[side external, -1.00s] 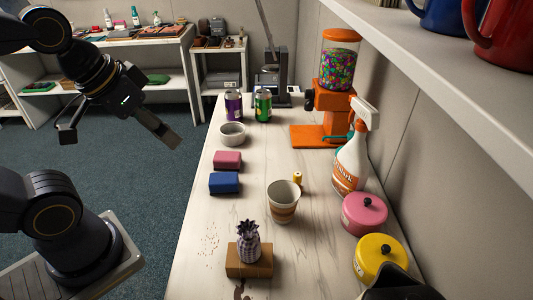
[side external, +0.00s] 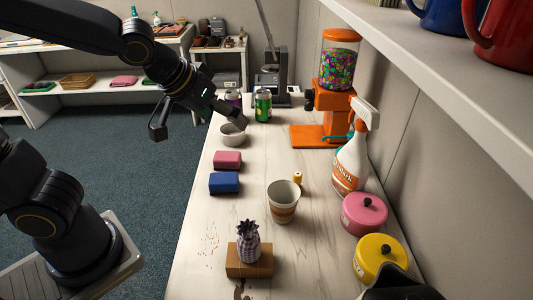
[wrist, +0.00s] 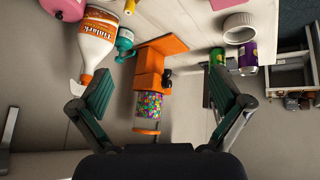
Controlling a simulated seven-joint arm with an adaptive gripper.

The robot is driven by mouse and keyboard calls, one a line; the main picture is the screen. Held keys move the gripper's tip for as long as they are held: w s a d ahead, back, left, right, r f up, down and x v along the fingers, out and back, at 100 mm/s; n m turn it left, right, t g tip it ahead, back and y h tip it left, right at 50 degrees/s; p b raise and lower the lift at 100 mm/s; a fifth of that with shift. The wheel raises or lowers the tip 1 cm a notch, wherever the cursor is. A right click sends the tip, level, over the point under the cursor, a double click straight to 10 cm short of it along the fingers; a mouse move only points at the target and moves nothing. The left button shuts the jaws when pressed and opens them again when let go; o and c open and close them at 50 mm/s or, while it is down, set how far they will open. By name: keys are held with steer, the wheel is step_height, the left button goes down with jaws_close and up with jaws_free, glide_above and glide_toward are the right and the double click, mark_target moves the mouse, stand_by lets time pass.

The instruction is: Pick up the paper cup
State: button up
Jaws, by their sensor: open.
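The paper cup (side external: 283,202), white with brown bands, stands upright on the white wooden table (side external: 310,240) in the side external view. My gripper (side external: 198,124) is open and empty, above the table's left edge near the white bowl, well behind and to the left of the cup. In the wrist view my gripper (wrist: 160,105) shows its two fingers spread wide with nothing between them. I cannot make out the cup in the wrist view.
A white bowl (side external: 233,135), pink block (side external: 227,159) and blue block (side external: 224,183) line the left edge. A small yellow object (side external: 297,178), spray bottle (side external: 352,160), pink pot (side external: 364,213) and gumball machine (side external: 338,90) are right. A pineapple figure (side external: 248,241) stands in front.

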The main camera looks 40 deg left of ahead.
steer(key=d+f+m, duration=0.3)
steer(key=d+f, duration=0.1)
steer(key=d, duration=0.2)
steer(key=m+g, duration=0.1)
glide_toward(288, 196)
steer(key=shift+w+d+f, duration=0.35)
steer(key=shift+w+f, duration=0.1)
steer(key=shift+f, duration=0.15)
steer(key=shift+h, duration=0.3)
steer(key=shift+s+x, duration=0.2)
steer(key=shift+x, duration=2.8)
steer(key=shift+d+f, duration=0.1)
steer(key=shift+d, duration=0.05)
steer(key=c, duration=0.7)
